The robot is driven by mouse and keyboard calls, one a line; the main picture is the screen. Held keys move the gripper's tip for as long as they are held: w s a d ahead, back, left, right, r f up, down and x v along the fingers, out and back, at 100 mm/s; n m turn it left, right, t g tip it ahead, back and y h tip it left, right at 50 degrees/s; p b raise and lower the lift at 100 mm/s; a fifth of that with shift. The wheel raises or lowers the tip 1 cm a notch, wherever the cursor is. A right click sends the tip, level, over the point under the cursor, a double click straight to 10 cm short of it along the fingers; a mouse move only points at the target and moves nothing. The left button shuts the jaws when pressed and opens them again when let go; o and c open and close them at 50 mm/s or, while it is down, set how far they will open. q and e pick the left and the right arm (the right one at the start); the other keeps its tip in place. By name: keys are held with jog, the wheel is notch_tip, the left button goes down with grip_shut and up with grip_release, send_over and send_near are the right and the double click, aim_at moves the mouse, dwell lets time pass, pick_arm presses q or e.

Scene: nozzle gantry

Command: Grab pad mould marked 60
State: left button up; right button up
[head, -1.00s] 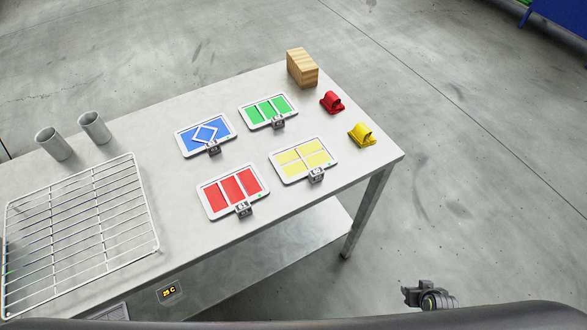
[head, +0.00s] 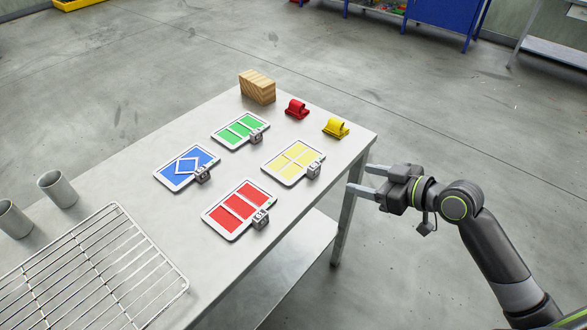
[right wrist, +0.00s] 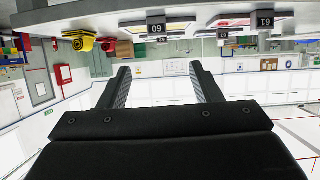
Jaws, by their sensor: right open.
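The yellow pad mould (head: 293,160), a white-rimmed tray with yellow panels, lies flat on the table near its right edge. Its small grey tag (head: 314,169) faces that edge. In the right wrist view, which is upside down, the tag (right wrist: 156,27) reads 60. My right gripper (head: 359,178) is open and empty, just off the table edge to the right of this mould, apart from it. Its two fingers (right wrist: 160,70) point toward the table. My left gripper is not in view.
Red (head: 239,208), blue (head: 187,167) and green (head: 240,130) moulds lie nearby. The red one's tag (right wrist: 264,20) seems to read 61.

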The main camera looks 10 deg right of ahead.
aim_at(314, 165)
jog(key=p+x, duration=0.1)
jog(key=x, duration=1)
jog(key=shift+w+a+f+p, duration=0.1)
jog(key=shift+w+p, duration=0.25)
jog(key=shift+w, duration=0.05)
jog(key=shift+w+a+f, duration=0.1)
jog(key=shift+w+a, duration=0.15)
jog(key=shift+w, duration=0.1)
jog(key=p+x, duration=0.1)
jog(key=x, duration=0.2)
jog(key=shift+w, duration=0.1)
jog(key=shift+w+a+f, duration=0.3)
jog(key=shift+w+a, duration=0.05)
jog(key=shift+w, duration=0.1)
jog(key=shift+r, duration=0.1)
grip_shut()
